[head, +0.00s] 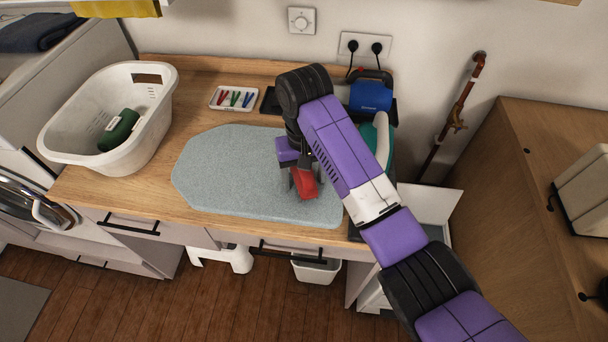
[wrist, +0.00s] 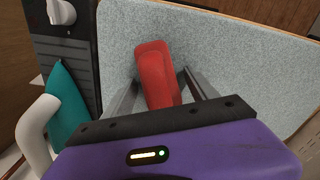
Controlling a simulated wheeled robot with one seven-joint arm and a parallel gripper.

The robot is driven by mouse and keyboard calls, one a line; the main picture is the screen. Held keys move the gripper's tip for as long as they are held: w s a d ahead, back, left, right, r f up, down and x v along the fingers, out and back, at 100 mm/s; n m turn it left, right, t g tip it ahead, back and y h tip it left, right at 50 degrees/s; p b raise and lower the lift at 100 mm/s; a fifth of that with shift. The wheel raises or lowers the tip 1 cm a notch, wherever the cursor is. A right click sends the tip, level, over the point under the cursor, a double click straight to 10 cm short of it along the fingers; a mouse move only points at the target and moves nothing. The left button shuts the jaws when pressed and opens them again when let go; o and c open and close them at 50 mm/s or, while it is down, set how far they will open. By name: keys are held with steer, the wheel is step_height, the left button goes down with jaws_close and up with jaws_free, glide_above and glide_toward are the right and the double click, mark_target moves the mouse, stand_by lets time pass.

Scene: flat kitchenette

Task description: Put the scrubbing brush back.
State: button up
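The red object that looks like the scrubbing brush (head: 305,185) is at the right part of the grey-blue ironing pad. My gripper (head: 304,178) points down over the pad with a finger on each side of the brush. In the wrist view, the brush (wrist: 156,72) lies lengthwise between the fingertips (wrist: 159,78), very close to both. I cannot tell whether the fingers press on it, or whether it touches the pad. Part of the brush is hidden by my gripper in the head view.
A white laundry basket (head: 62,137) holding a green cylinder (head: 119,130) stands at left. A white tray (head: 215,104) of coloured pegs and a blue item (head: 371,95) are at the back. A teal-and-white appliance (head: 383,145) stands right of the pad (head: 215,170), whose left half is clear.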

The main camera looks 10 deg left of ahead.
step_height(320, 180, up, 11)
steer(key=p, duration=0.3)
steer(key=shift+w+f+p, duration=0.1)
steer(key=shift+f+p, duration=0.1)
steer(key=shift+p, duration=0.15)
steer(key=shift+r+b, duration=0.3)
steer(key=shift+r, duration=0.55)
